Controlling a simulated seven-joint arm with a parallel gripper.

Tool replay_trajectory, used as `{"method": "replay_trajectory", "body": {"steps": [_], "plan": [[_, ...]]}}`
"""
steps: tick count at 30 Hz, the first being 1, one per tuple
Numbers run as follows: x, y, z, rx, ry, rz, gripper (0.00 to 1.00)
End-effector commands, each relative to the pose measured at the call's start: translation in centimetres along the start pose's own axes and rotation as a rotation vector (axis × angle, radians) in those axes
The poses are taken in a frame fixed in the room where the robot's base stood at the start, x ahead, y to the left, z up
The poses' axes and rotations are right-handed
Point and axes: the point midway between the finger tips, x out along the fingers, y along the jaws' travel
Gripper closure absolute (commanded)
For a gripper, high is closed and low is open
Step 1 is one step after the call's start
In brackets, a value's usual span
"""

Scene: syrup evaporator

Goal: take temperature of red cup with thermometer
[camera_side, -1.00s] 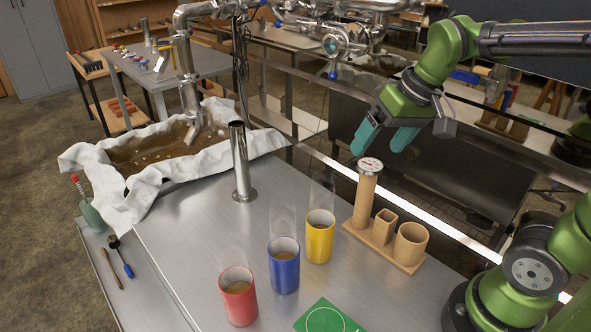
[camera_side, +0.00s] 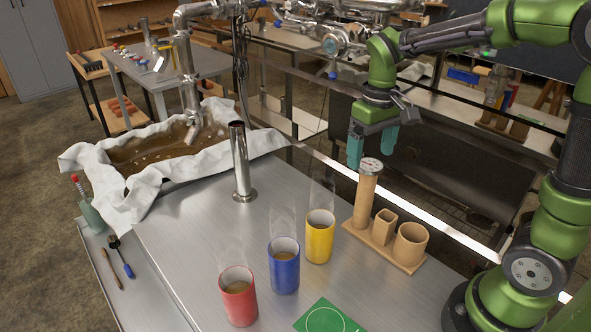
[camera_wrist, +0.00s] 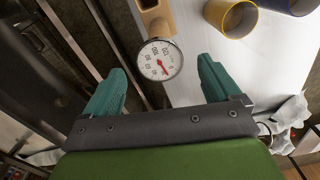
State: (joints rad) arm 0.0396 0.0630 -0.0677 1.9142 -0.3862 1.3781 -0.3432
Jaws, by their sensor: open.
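The thermometer (camera_side: 371,164) stands in the tall round tube of a wooden holder (camera_side: 382,235), with its round dial on top. In the wrist view the dial (camera_wrist: 160,60) faces me, between and beyond my fingertips. My gripper (camera_side: 372,152) is open and empty, pointing down, with its teal fingers close above and around the dial's level; contact cannot be told. In the wrist view my gripper (camera_wrist: 160,82) shows both fingers apart. The red cup (camera_side: 238,297) stands upright at the table's front, holding brown liquid with faint steam above.
A blue cup (camera_side: 284,266) and a yellow cup (camera_side: 319,238) with liquid stand between the red cup and the holder. A green mat (camera_side: 325,318) lies at the front edge. A steel cylinder (camera_side: 240,165) stands farther back. The metal table left of the cups is clear.

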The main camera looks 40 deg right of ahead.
Motion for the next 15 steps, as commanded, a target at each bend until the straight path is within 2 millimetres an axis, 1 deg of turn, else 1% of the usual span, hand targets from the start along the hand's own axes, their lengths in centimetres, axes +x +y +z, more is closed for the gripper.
{"method": "replay_trajectory", "body": {"steps": [1, 3, 8, 15], "plan": [[0.8, 0.0, 0.0, 0.001, -0.003, 0.001, 0.1], [1.4, 0.0, 0.0, 0.0, -0.002, 0.0, 0.1], [2.4, 0.0, 0.1, 0.001, -0.001, 0.0, 0.1], [5.9, 0.0, 0.4, 0.001, -0.003, 0.0, 0.1]]}}
